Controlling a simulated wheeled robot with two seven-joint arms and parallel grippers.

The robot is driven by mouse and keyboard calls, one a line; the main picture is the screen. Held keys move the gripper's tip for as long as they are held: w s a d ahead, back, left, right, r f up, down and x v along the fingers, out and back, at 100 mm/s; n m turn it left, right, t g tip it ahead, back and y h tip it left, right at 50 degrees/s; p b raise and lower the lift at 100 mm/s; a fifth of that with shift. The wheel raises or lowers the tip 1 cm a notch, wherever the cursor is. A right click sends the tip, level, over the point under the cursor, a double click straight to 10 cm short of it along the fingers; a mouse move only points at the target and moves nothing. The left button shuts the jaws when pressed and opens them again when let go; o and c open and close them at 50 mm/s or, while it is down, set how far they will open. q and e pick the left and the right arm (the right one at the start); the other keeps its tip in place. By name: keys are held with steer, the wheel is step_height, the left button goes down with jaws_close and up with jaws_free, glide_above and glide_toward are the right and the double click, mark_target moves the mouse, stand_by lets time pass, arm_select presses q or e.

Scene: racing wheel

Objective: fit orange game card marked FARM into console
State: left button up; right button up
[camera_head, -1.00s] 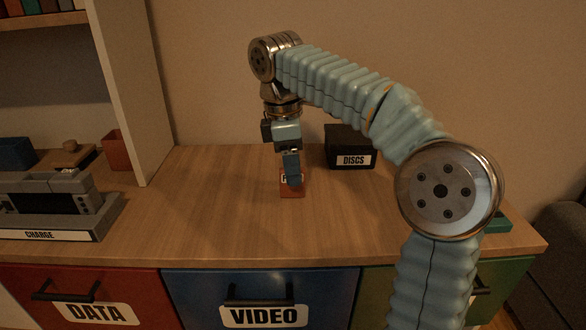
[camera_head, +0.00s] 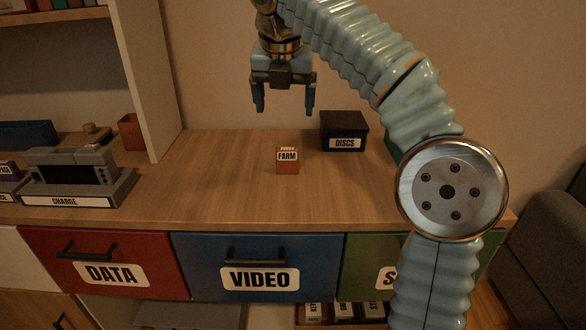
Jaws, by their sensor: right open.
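The orange game card (camera_head: 287,166) marked FARM stands or lies on the wooden cabinet top, label facing me, near the middle. My right gripper (camera_head: 283,108) is open and empty, above and slightly behind the card in the picture, fingers pointing down. A grey console (camera_head: 70,168) with a dark screen sits in the grey dock marked CHARGE (camera_head: 110,198) at the left of the top. Its card slot cannot be made out. My left gripper is not in view.
A black box marked DISCS (camera_head: 344,132) stands right of the card. A shelf side panel (camera_head: 150,90) rises between dock and card. An orange pot (camera_head: 130,132) stands behind the dock. Drawers marked DATA (camera_head: 85,285) and VIDEO (camera_head: 225,278) are shut below. The top around the card is clear.

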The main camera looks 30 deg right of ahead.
mark_target(287, 149)
steer(key=shift+n, duration=0.7)
steer(key=x, duration=1.3)
steer(key=shift+d+f, duration=0.15)
steer(key=shift+f, duration=0.05)
steer(key=c, duration=1.2)
steer(key=shift+r, duration=0.3)
step_height(287, 149, up, 3)
steer(key=shift+f, duration=0.25)
steer(key=s+a+r, duration=0.2)
steer(key=s+r, duration=0.1)
steer(key=s, duration=0.1)
steer(key=s+a+r, duration=0.6)
steer(key=s+r, duration=0.1)
steer(key=shift+s, duration=0.3)
